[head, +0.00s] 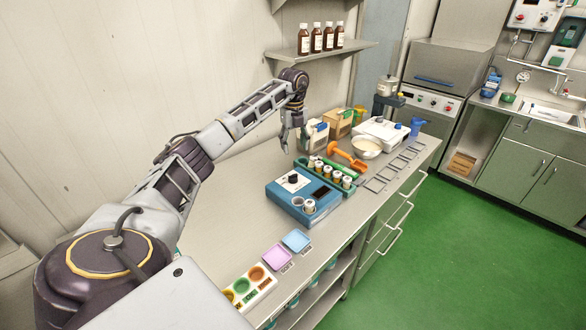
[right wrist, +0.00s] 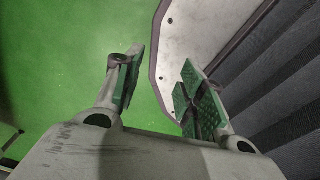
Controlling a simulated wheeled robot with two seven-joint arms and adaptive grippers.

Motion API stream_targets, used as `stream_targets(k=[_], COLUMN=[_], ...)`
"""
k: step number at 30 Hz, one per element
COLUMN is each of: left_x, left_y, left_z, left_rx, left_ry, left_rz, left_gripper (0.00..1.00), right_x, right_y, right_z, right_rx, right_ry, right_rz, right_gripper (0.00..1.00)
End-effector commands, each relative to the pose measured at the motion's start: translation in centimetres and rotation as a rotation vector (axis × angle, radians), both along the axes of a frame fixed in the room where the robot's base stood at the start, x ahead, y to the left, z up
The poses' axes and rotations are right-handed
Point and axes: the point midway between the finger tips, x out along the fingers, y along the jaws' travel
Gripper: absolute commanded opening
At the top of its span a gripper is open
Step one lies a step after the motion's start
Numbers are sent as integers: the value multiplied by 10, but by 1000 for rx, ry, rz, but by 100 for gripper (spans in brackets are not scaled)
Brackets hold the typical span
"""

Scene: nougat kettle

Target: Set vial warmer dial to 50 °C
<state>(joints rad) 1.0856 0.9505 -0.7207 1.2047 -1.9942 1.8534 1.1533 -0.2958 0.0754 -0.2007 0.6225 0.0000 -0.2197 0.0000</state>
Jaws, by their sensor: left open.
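The vial warmer (head: 285,197) is a blue box on the steel counter, with a black dial (head: 293,178) on a white plate on its top. The dial's setting is too small to read. Two white-capped vials (head: 309,207) sit at its near corner, and a dark panel (head: 321,192) lies on its right side. My left gripper (head: 291,144) is open, hanging above and behind the warmer, apart from the dial. My right gripper (right wrist: 160,80) shows in the right wrist view with its green-padded fingers apart and nothing between them, over the green floor and part of my own body.
A green rack (head: 335,178) of capped vials stands right beside the warmer, with an orange scoop (head: 346,155) behind it. A white bowl (head: 366,147) and scale (head: 383,132) are farther back. Pink (head: 277,257) and blue (head: 296,241) pads lie nearer. The counter left of the warmer is clear.

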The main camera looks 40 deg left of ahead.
Motion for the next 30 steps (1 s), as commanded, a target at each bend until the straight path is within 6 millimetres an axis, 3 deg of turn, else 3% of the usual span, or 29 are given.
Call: stream_targets(k=[5, 17, 30], left_x=[-3, -3, -3], left_y=[6, 5, 4], left_z=[3, -1, -40], left_rx=[12, 11, 10], left_ry=[14, 12, 13], left_rz=[14, 12, 12], left_gripper=[56, 56, 56], right_x=[0, -12, -5], right_y=[2, -13, -2], right_z=[0, 0, 7], right_rx=[2, -14, -2], right_ry=[-1, 15, 6], right_rz=[-1, 3, -1], right_gripper=[40, 40, 40])
